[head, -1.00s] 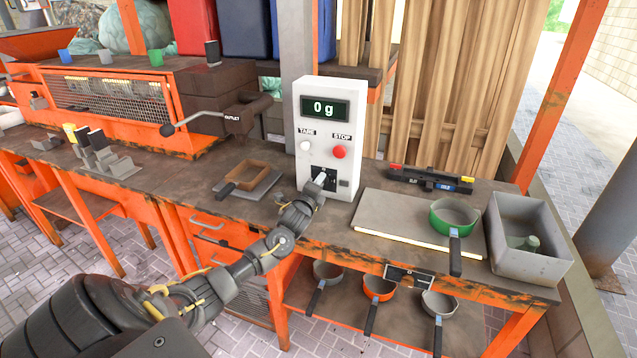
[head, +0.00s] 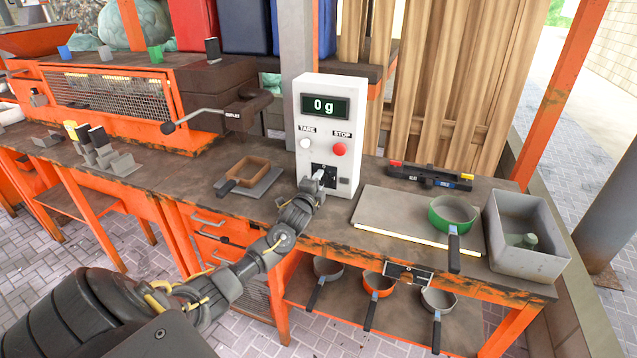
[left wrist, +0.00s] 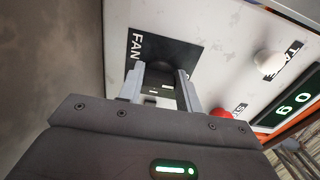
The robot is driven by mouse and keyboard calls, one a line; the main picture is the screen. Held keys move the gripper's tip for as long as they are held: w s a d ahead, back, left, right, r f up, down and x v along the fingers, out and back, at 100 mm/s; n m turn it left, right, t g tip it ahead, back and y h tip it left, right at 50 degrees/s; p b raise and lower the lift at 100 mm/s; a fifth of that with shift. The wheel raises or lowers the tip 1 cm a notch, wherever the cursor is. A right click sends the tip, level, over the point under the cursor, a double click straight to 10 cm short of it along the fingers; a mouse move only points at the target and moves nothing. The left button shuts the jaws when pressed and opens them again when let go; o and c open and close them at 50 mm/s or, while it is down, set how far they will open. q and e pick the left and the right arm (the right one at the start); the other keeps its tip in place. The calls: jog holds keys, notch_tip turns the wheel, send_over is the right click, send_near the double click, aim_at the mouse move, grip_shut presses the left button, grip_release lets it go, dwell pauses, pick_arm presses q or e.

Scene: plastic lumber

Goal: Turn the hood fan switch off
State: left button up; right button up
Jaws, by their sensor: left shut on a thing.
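The fan switch sits on a black plate marked FAN (left wrist: 140,45), low on the front of a white control box (head: 312,88). My left gripper (head: 322,177) is at this plate. In the left wrist view its two pale fingers (left wrist: 163,88) reach to the plate and are shut on the dark switch between them. The fingers hide much of the switch, so I cannot tell its position. My right gripper is not in view.
On the box, a red STOP button (head: 339,149) and a white TARE button (head: 306,144) sit above the plate. A green pan (head: 452,214) and a grey bin (head: 528,235) stand to the right. A brown mould (head: 250,170) lies to the left on the workbench.

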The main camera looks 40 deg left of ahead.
pick_arm(q)
jog(key=o, duration=1)
jog(key=b+v, duration=0.1)
jog(key=v, duration=1)
jog(key=shift+w, duration=0.1)
